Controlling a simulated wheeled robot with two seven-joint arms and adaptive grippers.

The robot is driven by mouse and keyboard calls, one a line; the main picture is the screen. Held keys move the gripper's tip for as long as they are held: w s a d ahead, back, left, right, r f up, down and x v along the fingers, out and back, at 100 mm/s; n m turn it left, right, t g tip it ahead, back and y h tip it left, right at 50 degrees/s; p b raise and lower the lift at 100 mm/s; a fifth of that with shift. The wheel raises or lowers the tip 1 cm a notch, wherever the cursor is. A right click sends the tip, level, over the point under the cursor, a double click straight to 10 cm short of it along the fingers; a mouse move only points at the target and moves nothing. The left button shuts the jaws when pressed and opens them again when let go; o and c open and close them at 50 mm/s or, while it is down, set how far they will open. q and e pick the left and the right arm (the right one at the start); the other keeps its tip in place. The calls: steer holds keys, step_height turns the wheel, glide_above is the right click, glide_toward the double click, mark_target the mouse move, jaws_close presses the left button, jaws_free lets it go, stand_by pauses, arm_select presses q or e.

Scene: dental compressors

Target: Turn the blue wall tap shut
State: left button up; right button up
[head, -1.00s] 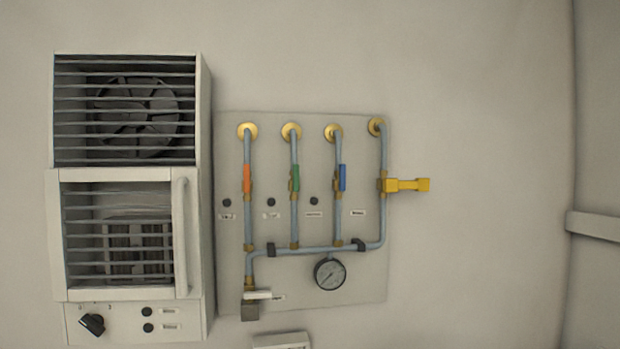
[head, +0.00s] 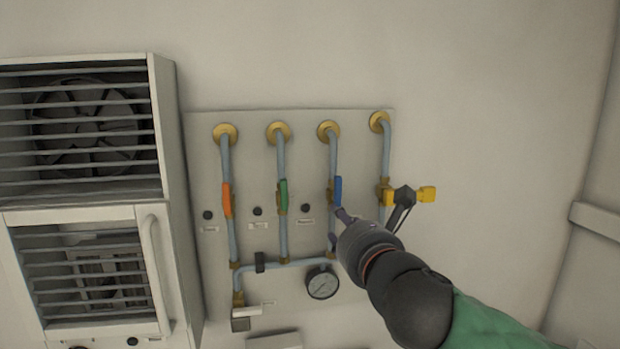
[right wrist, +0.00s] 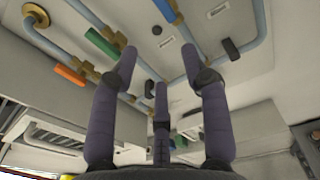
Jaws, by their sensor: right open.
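The blue wall tap (head: 338,190) is on the third pipe of the wall panel, its handle lying along the vertical pipe. It also shows at the top edge of the right wrist view (right wrist: 165,10), partly cut off. My right gripper (head: 372,206) is open and empty, with its fingers spread. In the head view one fingertip overlaps the area just below the blue handle and another overlaps the yellow tap; I cannot tell whether either touches. In the right wrist view the fingers (right wrist: 160,60) stand apart, with the blue handle beyond them. My left gripper is not in view.
The orange tap (head: 227,200) and green tap (head: 283,194) lie along their pipes. The yellow tap (head: 427,194) sticks out sideways, partly behind my gripper. A gauge (head: 322,283) hangs below. A slatted cabinet (head: 160,130) stands left; the wall at right is free.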

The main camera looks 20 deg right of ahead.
mark_target(337, 186)
steer(key=shift+t+h, duration=0.4)
steer(key=w+d+r, duration=0.1)
steer(key=w, duration=0.2)
steer(key=w+d+r+p, duration=0.1)
steer(key=w, duration=0.2)
steer(key=w+d+r, duration=0.1)
steer(key=w, duration=0.2)
steer(key=shift+w+d+r, duration=0.2)
steer(key=shift+d+r, duration=0.1)
steer(key=shift+r, duration=0.05)
jaws_close()
